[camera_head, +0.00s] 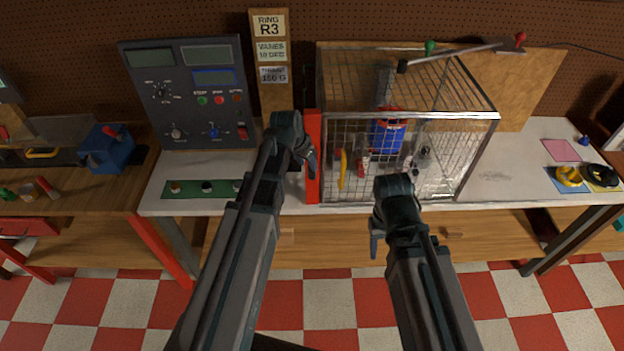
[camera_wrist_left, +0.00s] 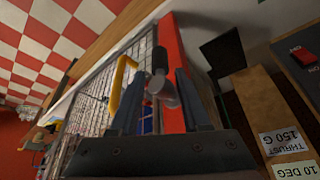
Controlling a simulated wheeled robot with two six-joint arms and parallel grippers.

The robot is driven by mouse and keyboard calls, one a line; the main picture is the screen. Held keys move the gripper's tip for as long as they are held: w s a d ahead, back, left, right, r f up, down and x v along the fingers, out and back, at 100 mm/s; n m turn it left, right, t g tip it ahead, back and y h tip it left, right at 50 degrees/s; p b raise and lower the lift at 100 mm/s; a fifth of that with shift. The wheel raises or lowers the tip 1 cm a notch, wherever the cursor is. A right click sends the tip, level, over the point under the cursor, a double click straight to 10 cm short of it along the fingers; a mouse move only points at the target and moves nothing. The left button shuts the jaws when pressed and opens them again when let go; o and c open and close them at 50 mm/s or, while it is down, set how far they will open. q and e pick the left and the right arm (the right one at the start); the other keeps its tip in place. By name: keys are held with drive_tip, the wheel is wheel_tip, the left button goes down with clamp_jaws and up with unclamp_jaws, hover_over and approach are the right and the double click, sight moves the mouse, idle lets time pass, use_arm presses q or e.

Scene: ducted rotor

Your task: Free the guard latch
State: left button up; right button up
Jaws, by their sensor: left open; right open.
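The wire guard (camera_head: 440,140) stands on the bench with a red post (camera_head: 313,175) at its left front edge and a yellow handle (camera_head: 343,172) on its front. In the head view my left gripper (camera_head: 305,152) hides the latch. My right gripper (camera_head: 378,235) is open and empty, in front of the guard's lower edge.
Inside the guard is a blue and red rotor unit (camera_head: 386,132). A control panel (camera_head: 190,92) and label board (camera_head: 271,65) stand left. A rod with a red knob (camera_head: 521,38) lies over the guard's top.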

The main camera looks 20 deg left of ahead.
sight(312, 172)
use_arm(q)
drive_tip(key=b+x, duration=0.6)
drive_tip(key=x, duration=0.1)
drive_tip(key=shift+w+f, duration=0.15)
drive_tip(key=shift+f, duration=0.25)
clamp_jaws()
idle(1.0)
